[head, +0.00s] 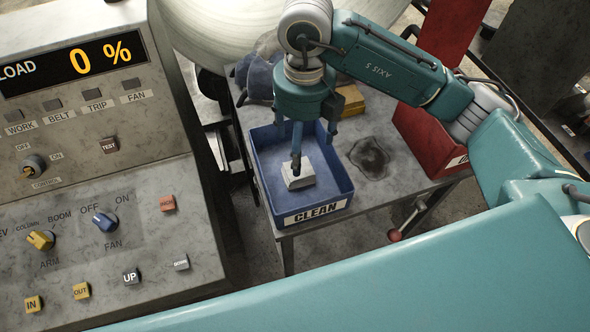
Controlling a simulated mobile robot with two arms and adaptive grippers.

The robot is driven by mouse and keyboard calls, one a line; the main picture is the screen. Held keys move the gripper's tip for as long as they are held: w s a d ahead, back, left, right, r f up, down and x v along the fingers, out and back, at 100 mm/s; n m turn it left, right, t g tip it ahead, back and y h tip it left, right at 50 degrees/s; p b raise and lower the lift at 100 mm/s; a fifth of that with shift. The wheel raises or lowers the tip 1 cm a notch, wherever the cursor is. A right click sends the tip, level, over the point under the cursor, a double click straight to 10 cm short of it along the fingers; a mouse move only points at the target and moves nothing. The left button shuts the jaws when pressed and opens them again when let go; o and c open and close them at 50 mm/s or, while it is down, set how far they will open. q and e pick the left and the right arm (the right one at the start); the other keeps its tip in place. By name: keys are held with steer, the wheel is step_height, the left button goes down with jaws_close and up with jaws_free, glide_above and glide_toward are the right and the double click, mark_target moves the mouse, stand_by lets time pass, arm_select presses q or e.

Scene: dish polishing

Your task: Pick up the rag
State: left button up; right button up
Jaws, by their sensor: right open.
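A crumpled blue-grey cloth bundle (257,80), which looks like a rag, lies at the back left of the small grey table. A pale, block-like piece (299,179) lies in the blue tray marked CLEAN (318,212); I cannot tell whether it is folded cloth or a solid block. My right gripper (297,164) is open and points down into the tray. Its dark fingertips are at or just above the pale piece; contact is unclear. My left gripper is out of view.
A red bin (437,145) stands on the right of the table (400,190). A dark wet-looking stain (370,157) is on the tabletop. A control console (100,185) stands at left, and a large pale round wheel (235,35) behind.

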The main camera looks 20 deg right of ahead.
mark_target(307, 177)
steer(key=shift+w+f, duration=0.3)
steer(key=shift+f, duration=0.25)
steer(key=shift+w+f, duration=0.3)
steer(key=shift+f, duration=0.2)
step_height(307, 177, down, 4)
steer(key=shift+s+r+p, duration=0.1)
steer(key=shift+r+p, duration=0.15)
steer(key=shift+p, duration=0.15)
steer(key=shift+s+f, duration=0.1)
steer(key=shift+f, duration=0.5)
steer(key=shift+a+f+p, duration=0.1)
steer(key=shift+f+p, duration=0.3)
steer(key=shift+p, duration=0.05)
steer(key=f, duration=0.1)
steer(key=f+p, duration=0.1)
steer(key=f, duration=0.1)
steer(key=shift+w+a+f, duration=0.1)
steer(key=shift+w+f, duration=0.2)
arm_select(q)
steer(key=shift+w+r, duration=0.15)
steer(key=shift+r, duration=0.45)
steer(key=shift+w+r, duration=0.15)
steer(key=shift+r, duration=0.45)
arm_select(e)
steer(key=shift+f, duration=0.4)
steer(key=shift+c, duration=0.5)
steer(key=c, duration=1.2)
